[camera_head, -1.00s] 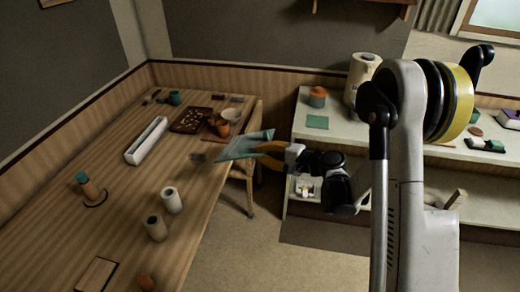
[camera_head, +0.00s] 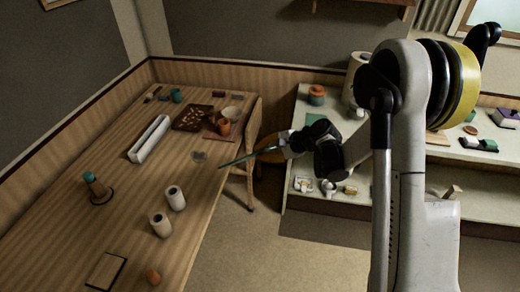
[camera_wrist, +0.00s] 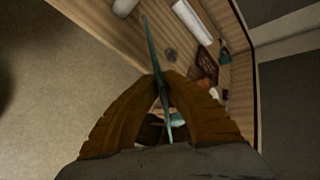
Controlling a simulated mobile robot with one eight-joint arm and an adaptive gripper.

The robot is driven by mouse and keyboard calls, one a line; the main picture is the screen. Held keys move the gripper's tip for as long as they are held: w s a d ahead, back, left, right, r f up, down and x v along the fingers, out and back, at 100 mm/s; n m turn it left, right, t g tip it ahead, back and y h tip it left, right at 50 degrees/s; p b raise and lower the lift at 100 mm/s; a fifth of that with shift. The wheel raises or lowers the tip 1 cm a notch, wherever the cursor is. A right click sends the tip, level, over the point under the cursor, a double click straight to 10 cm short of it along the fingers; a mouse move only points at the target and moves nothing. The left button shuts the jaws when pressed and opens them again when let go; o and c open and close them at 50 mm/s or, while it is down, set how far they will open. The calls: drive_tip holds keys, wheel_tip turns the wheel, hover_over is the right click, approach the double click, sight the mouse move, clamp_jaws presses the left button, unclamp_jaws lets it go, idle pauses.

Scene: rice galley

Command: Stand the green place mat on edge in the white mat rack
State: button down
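The green place mat (camera_head: 238,160) is held in my gripper (camera_head: 268,151) just off the right edge of the wooden table, above the floor. It shows as a thin line from the head. In the wrist view the mat (camera_wrist: 153,48) is also seen edge-on, between the two brown fingers of my gripper (camera_wrist: 168,80), which are shut on it. The white mat rack (camera_head: 150,139) is a long narrow piece standing on the table, to the left of the mat and apart from it. In the wrist view the rack (camera_wrist: 191,20) lies at the top, right of the mat.
A low shelf (camera_head: 298,130) stands behind my arm.

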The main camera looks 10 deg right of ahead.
drive_tip(key=shift+r+m+g+h+p, duration=0.2)
drive_tip(key=shift+g+p, duration=0.25)
drive_tip(key=shift+g, duration=0.1)
drive_tip(key=shift+r+m+g+h+p, duration=0.15)
drive_tip(key=shift+m+g+h+p, duration=0.05)
drive_tip(key=shift+g+p, duration=0.3)
drive_tip(key=shift+g+h, duration=0.3)
drive_tip(key=shift+g, duration=0.25)
